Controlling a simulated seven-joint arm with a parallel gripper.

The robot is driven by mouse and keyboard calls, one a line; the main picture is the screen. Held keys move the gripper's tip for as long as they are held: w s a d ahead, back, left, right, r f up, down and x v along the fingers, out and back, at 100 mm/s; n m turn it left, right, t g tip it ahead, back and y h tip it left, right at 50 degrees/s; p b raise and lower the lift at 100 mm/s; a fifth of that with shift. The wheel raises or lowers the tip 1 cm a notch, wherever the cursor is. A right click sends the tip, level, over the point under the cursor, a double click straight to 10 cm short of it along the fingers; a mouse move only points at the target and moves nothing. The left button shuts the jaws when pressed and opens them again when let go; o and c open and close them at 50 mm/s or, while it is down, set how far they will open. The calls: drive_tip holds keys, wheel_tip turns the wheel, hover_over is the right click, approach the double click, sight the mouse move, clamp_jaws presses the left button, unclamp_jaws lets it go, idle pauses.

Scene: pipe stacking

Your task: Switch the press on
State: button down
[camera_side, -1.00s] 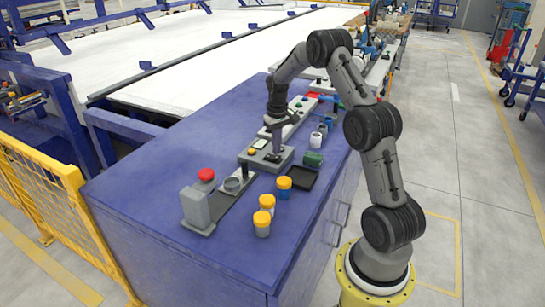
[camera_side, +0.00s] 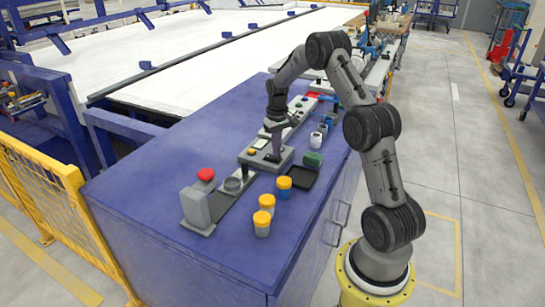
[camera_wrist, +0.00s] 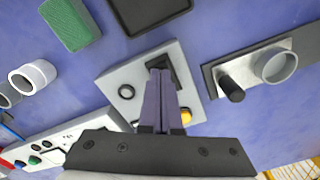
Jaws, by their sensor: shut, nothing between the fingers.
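A light grey control box (camera_side: 265,160) sits on the blue bench below my gripper (camera_side: 276,158). In the wrist view the box (camera_wrist: 112,80) has a round black-rimmed part (camera_wrist: 127,91), a yellow button (camera_wrist: 186,116) and a dark square part (camera_wrist: 176,68). My gripper (camera_wrist: 160,72) is shut and empty, its fingertips over the dark square part. I cannot tell if they touch it. The fingers hide part of the box. A grey machine with a red button (camera_side: 206,174) stands front left; I cannot tell which unit is the press.
A plate with a grey ring (camera_side: 232,185) and dark peg lies left of the box. Yellow-topped cups (camera_side: 262,222), a black tray (camera_side: 302,177), a green block (camera_side: 313,160) and white cups (camera_side: 316,140) stand nearby. The bench's left front is clear.

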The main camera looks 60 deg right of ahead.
drive_tip(key=shift+f, duration=0.45)
drive_tip(key=shift+r, duration=3.55)
